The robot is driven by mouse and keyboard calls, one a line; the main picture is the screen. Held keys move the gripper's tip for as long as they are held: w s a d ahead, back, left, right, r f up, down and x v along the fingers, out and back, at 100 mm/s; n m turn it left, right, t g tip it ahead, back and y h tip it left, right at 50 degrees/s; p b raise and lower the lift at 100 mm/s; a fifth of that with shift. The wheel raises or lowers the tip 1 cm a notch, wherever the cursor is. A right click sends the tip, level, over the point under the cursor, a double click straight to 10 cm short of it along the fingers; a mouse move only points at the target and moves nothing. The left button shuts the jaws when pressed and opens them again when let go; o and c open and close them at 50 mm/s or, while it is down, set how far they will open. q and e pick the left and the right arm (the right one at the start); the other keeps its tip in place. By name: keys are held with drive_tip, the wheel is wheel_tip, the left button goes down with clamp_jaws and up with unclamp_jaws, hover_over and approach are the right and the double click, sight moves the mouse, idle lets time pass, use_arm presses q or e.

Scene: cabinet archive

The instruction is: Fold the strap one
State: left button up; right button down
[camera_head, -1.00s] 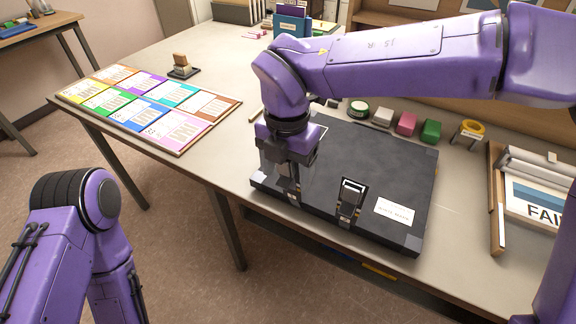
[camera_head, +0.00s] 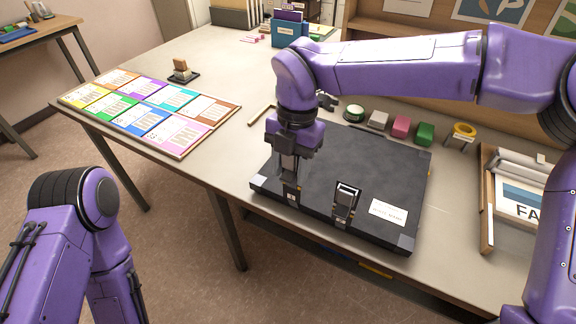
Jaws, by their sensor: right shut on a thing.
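A black archive case (camera_head: 350,168) lies flat and closed on the table, with a white label (camera_head: 388,212) near its front right. Two straps with metal buckles show at its front edge: a left strap (camera_head: 292,194) and a right strap (camera_head: 346,204). My right gripper (camera_head: 290,180) points down over the left strap at the front of the case and is shut on it; its fingertips are small and partly hidden. The right strap is apart from the gripper. My left arm is at the lower left, and its gripper is out of the picture.
A board of coloured cards (camera_head: 150,110) lies at the left of the table. A stamp (camera_head: 181,72) stands behind it. Several small blocks, a round tin (camera_head: 354,113) and a yellow tape roll (camera_head: 464,130) line the back. A wooden tray (camera_head: 488,205) is at the right.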

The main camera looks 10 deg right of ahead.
drive_tip(key=shift+w+d+f+g+y+p, duration=0.1)
drive_tip(key=shift+w+d+g+y+p, duration=0.25)
drive_tip(key=shift+w+d+g+p, duration=0.2)
drive_tip(key=shift+w+d+g+y+p, duration=0.35)
drive_tip(key=shift+w+g+p, duration=0.1)
drive_tip(key=shift+w+p, duration=0.2)
use_arm(q)
wheel_tip(320, 180, up, 4)
drive_tip(key=shift+s+f, duration=0.1)
drive_tip(key=shift+f, duration=0.05)
use_arm(e)
drive_tip(key=shift+w+d+f, duration=0.35)
drive_tip(key=shift+w+d, duration=0.1)
drive_tip(key=shift+w, duration=0.2)
drive_tip(key=shift+w+d+f, duration=0.35)
drive_tip(key=shift+w+d, duration=0.1)
drive_tip(key=shift+w, duration=0.15)
drive_tip(key=c, duration=0.6)
unclamp_jaws()
drive_tip(key=shift+o, duration=0.4)
drive_tip(key=shift+w+d, duration=0.1)
drive_tip(key=shift+w, duration=0.05)
use_arm(q)
drive_tip(key=shift+f+b, duration=0.5)
drive_tip(key=shift+f, duration=0.2)
use_arm(e)
drive_tip(key=v, duration=1)
drive_tip(key=shift+r, duration=0.25)
